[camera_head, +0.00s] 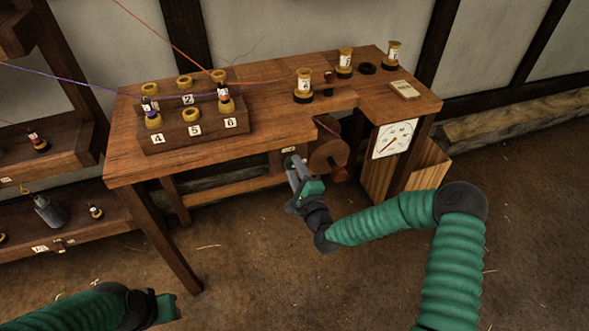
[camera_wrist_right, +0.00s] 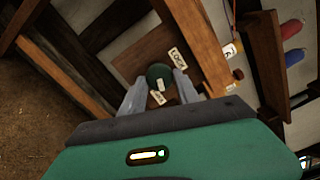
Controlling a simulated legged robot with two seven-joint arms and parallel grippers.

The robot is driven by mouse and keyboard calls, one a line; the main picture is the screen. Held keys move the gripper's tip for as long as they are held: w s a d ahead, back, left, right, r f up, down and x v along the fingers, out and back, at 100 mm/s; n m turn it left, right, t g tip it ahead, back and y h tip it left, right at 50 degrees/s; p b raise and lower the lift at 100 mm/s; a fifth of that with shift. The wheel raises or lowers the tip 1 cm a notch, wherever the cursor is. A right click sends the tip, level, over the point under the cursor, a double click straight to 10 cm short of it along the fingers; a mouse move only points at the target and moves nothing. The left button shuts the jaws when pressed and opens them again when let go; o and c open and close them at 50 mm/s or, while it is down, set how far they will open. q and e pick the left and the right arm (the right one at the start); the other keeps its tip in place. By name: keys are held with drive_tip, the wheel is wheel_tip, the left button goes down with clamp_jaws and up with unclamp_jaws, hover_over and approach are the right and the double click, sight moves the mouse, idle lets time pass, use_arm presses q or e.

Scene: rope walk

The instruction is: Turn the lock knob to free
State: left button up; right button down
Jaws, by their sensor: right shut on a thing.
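The lock knob (camera_wrist_right: 157,71) is a dark green round knob on a brown wooden panel, with a pale mark on its face. A pale label (camera_wrist_right: 177,57) reading LOCK is at its upper right, and a second small label (camera_wrist_right: 157,98) lies below it. My right gripper (camera_wrist_right: 160,79) has its two grey fingers on either side of the knob, shut on it. In the head view, the right gripper (camera_head: 292,162) reaches the front of the wooden bench (camera_head: 255,130); the knob is hidden there. My left gripper (camera_head: 165,308) is low at the left, away from the bench.
A brown wheel (camera_head: 328,157) hangs right of my right gripper. A white dial (camera_head: 393,139) and a wooden bin (camera_head: 428,165) stand farther right. Spools sit on a numbered rack (camera_head: 195,130) and on the bench top. Shelves (camera_head: 80,215) are at left. The front floor is clear.

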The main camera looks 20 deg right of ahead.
drive_tip(key=shift+d+f, duration=0.1)
drive_tip(key=shift+f, duration=0.2)
drive_tip(key=c, duration=1.1)
unclamp_jaws()
drive_tip(key=shift+o, duration=0.9)
drive_tip(key=shift+d+r, duration=0.1)
drive_tip(key=s+p, duration=0.2)
drive_tip(key=s, duration=1.4)
drive_tip(key=shift+s+d, duration=0.3)
drive_tip(key=shift+s, duration=0.1)
